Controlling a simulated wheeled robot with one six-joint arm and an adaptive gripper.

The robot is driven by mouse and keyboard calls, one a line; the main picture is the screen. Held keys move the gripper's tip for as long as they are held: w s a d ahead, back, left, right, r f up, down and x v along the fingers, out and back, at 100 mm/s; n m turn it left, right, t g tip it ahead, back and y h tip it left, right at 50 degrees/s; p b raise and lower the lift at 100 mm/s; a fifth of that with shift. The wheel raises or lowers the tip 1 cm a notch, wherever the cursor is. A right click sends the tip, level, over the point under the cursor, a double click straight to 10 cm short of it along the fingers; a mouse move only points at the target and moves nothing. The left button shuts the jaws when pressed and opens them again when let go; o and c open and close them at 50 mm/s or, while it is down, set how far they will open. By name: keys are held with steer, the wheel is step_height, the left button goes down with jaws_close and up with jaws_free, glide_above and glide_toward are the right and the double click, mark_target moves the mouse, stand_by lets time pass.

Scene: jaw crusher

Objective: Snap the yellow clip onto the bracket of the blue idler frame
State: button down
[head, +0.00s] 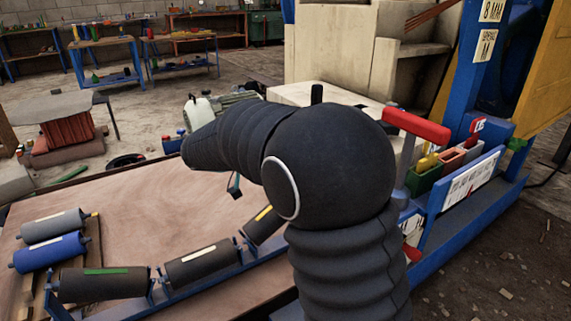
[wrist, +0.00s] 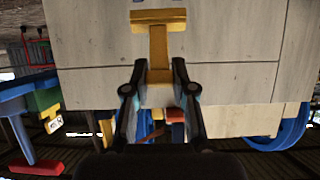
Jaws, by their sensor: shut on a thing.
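In the wrist view my gripper (wrist: 159,72) is shut on the yellow clip (wrist: 151,39). The clip has a wide T-shaped end beyond the fingertips, clear of other things in that view. In the head view my dark arm hides the clip and most of my gripper. The blue idler frame (head: 190,289) lies on the wooden table with three dark rollers: one with a green stripe (head: 100,284), one with a white stripe (head: 205,263) and one with a yellow stripe (head: 264,224). Its upright brackets (head: 151,292) stand between the rollers. My arm covers its right end.
A grey roller (head: 54,225) and a blue roller (head: 48,252) lie at the table's left. A red-handled lever (head: 415,125), a green bin (head: 424,178) and other bins stand right of my arm. The tabletop (head: 150,210) behind the frame is mostly bare.

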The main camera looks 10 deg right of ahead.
steer(key=shift+w+d+f, duration=0.15)
steer(key=shift+d+f, duration=0.2)
steer(key=shift+f, duration=0.35)
steer(key=shift+w+d+f, duration=0.1)
steer(key=shift+d+f, duration=0.25)
steer(key=shift+f, duration=0.35)
stand_by(0.7)
steer(key=c, duration=0.9)
jaws_free()
steer(key=v, duration=1.2)
